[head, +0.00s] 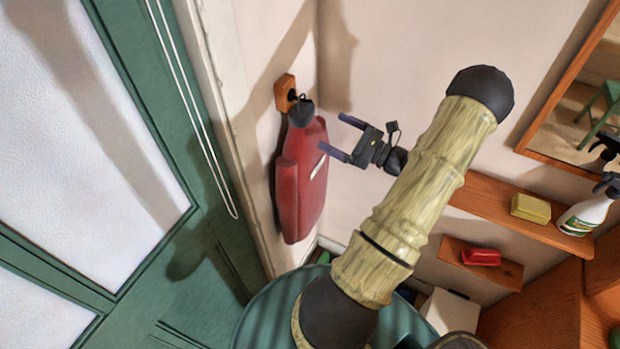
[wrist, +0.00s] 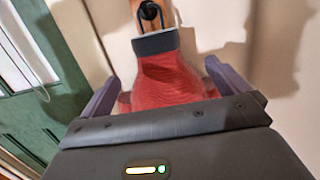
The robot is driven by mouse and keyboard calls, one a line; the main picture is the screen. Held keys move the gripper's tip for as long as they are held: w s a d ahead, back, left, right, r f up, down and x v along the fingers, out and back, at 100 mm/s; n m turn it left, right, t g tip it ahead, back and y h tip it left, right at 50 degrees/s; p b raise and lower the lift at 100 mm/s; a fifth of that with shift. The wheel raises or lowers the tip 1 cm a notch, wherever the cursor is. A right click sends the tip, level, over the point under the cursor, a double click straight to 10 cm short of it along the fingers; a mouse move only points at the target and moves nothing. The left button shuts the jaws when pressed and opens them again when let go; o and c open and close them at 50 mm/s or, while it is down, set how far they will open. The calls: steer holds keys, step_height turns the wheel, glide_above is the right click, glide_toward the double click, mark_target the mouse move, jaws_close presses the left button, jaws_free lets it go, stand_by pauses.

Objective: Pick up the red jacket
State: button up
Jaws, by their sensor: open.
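The red jacket (head: 299,183) hangs in the head view from a dark hook on a small wooden block (head: 286,92) on the wall. It has a dark collar (head: 301,113) at the top. My gripper (head: 337,134) is open, just to the right of the jacket's upper part, with its fingers pointing toward it. In the wrist view the jacket (wrist: 165,82) lies ahead between the two purple fingers, with the dark collar and hook above it. Its lower part is hidden there by my gripper's body. I see no finger closed on the cloth.
A green door (head: 125,140) with pale panes stands at the left, close to the jacket. At the right, a wooden shelf (head: 490,208) holds a yellow sponge (head: 530,208) and a spray bottle (head: 588,212). A red object (head: 481,257) sits on a lower shelf. A mirror hangs above.

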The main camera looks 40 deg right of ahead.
mark_target(311, 120)
steer(key=p+x, duration=0.1)
steer(key=x, duration=0.3)
steer(key=shift+w+a+r+p, duration=0.2)
steer(key=shift+w+p, duration=0.1)
steer(key=shift+p, duration=0.1)
steer(key=shift+w+a+f, duration=0.1)
steer(key=shift+w, duration=0.2)
steer(key=shift+s, duration=0.1)
steer(key=p+x, duration=0.1)
steer(key=x, duration=0.1)
steer(key=p+x, duration=0.2)
steer(key=shift+a+r, duration=0.2)
steer(key=shift+r, duration=0.15)
steer(key=shift+w+a+f+p, duration=0.1)
steer(key=shift+w+f+p, duration=0.1)
steer(key=shift+w+p, duration=0.3)
steer(key=shift+s+r, duration=0.1)
